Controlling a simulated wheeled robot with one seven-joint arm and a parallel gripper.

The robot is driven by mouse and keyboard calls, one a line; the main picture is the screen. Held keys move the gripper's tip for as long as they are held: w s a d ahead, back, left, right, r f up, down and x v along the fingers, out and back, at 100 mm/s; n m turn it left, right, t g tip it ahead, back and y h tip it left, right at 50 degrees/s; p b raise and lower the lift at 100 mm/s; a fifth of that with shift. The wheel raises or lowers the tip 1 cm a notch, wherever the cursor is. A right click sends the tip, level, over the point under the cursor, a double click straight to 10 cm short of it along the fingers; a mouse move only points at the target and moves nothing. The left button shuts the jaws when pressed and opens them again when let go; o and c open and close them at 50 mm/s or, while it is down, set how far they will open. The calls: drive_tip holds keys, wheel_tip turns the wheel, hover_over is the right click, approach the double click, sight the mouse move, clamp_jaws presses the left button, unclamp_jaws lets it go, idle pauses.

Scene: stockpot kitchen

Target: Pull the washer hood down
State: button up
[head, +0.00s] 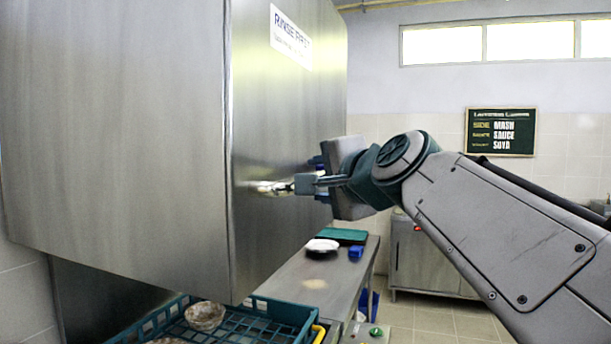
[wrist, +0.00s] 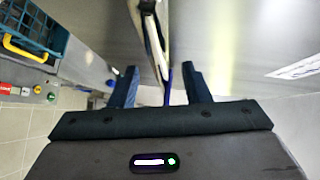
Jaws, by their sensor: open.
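The washer hood (head: 120,110) is a large stainless steel box, raised above the rack at the left of the head view. Its steel front also fills the upper part of the wrist view (wrist: 225,35). A shiny bar handle (head: 272,187) sits low on its front face; the wrist view shows it as a bar (wrist: 152,30). My gripper (head: 306,183) is at the handle. In the wrist view its two open fingers (wrist: 160,70) stand on either side of the bar. I cannot tell whether either finger touches it.
A green dish rack (head: 262,323) with a bowl (head: 205,316) lies under the hood. A steel counter (head: 318,275) with a white plate (head: 322,246) runs behind it. A steel cabinet (head: 425,262) stands at the back wall. Tiled floor shows between.

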drive_tip(key=shift+p+x, duration=0.45)
drive_tip(key=shift+x, duration=2.2)
drive_tip(key=shift+d, duration=0.15)
